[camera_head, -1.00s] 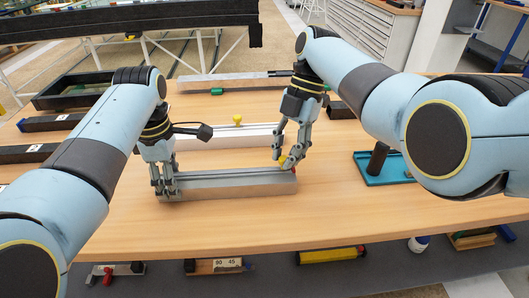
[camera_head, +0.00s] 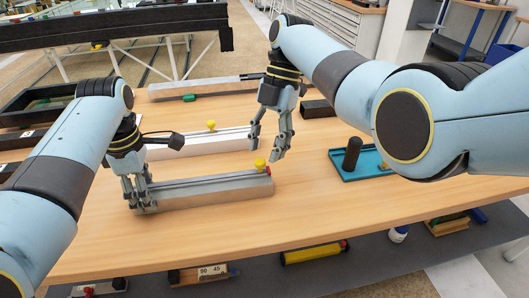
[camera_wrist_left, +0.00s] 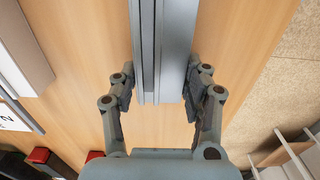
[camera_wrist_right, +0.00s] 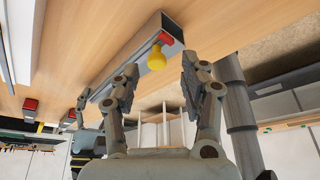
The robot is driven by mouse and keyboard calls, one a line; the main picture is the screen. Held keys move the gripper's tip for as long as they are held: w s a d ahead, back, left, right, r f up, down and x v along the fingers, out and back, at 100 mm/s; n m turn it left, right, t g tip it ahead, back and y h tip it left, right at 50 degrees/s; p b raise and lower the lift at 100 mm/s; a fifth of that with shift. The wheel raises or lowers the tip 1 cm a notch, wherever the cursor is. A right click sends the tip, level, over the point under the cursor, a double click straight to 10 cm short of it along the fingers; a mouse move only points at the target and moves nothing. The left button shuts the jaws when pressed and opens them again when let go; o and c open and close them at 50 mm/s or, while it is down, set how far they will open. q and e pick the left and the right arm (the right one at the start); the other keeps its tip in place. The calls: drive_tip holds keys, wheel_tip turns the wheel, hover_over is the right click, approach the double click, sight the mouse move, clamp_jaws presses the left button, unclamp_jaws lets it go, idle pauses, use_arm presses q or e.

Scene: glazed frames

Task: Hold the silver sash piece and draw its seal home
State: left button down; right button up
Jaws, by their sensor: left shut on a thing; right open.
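The silver sash piece (camera_head: 208,193) lies lengthwise on the near part of the bench. A dark strip, seemingly the seal, runs along its top and shows in the left wrist view (camera_wrist_left: 148,50). A yellow knob (camera_head: 260,162) stands at the right end by a red end part (camera_head: 268,170). My left gripper (camera_head: 142,203) is shut across the left end of the sash piece. My right gripper (camera_head: 266,152) is open and empty, just above and beside the knob; in the right wrist view the knob (camera_wrist_right: 156,59) shows between and beyond its fingertips.
A white piece with a yellow knob (camera_head: 211,125) lies behind the sash piece. Farther back is another silver piece with a green block (camera_head: 189,98). A teal tray (camera_head: 341,169) holding a black cylinder (camera_head: 352,153) is at right. Bare wood lies in front.

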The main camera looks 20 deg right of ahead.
use_arm(q)
drive_tip(key=shift+d, duration=0.1)
use_arm(e)
drive_tip(key=v, duration=0.5)
use_arm(q)
drive_tip(key=c, duration=0.5)
unclamp_jaws()
drive_tip(key=shift+c, duration=0.2)
